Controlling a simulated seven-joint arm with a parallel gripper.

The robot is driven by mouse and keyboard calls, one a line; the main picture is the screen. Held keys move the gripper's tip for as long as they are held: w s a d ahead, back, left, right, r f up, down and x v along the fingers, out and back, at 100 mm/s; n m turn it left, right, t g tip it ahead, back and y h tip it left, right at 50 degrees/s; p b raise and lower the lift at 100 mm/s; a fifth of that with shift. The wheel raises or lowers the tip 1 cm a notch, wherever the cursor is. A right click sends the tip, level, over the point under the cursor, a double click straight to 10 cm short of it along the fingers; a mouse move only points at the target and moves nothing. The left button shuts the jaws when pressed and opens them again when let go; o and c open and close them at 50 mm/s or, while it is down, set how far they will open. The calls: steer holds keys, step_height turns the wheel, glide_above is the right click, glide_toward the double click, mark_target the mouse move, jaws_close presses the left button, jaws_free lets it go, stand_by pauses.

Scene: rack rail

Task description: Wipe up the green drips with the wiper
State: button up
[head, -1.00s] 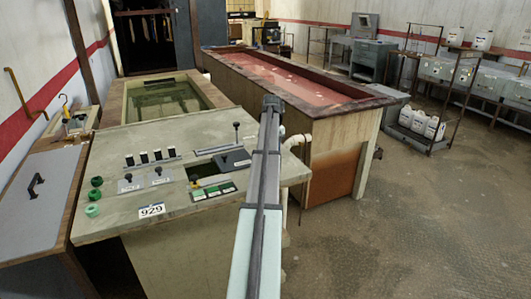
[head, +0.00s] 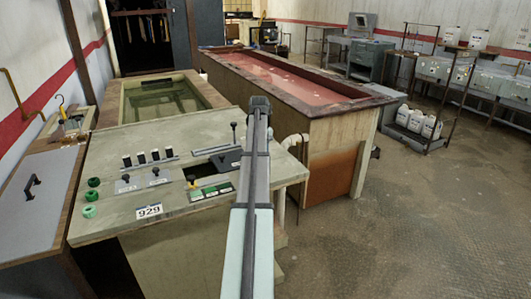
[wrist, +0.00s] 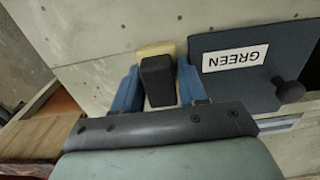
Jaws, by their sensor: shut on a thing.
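My gripper (wrist: 158,72) is shut on the wiper, which has a black block handle (wrist: 158,88) and a yellow pad (wrist: 155,49) in the wrist view. Blue fingers press on both sides of the handle. The wiper is over or on a pale grey concrete-like surface (wrist: 100,30); I cannot tell whether the pad touches it. Right of the wiper is a dark blue plate marked GREEN (wrist: 214,84) with a dark knob (wrist: 288,90). I make out no clear green drips in either current view. In the head view my arm hides the gripper and wiper.
The grey panel (head: 125,222) carries several levers, a 929 label (head: 148,211) and three round green knobs (head: 92,196) at its left edge. Behind it is a tank of dark green liquid (head: 163,100). A long trough of red liquid (head: 285,80) stands to the right.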

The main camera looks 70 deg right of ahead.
mark_target(273, 155)
steer(key=shift+w+a, duration=0.3)
steer(key=shift+a, duration=0.1)
steer(key=shift+w+d, duration=0.3)
steer(key=shift+d, duration=0.35)
steer(key=shift+s+d, duration=2.4)
steer(key=shift+s, duration=0.1)
steer(key=shift+w+a, duration=2.65)
steer(key=shift+a, duration=0.05)
steer(key=shift+d+r, duration=0.1)
steer(key=shift+r, duration=3.95)
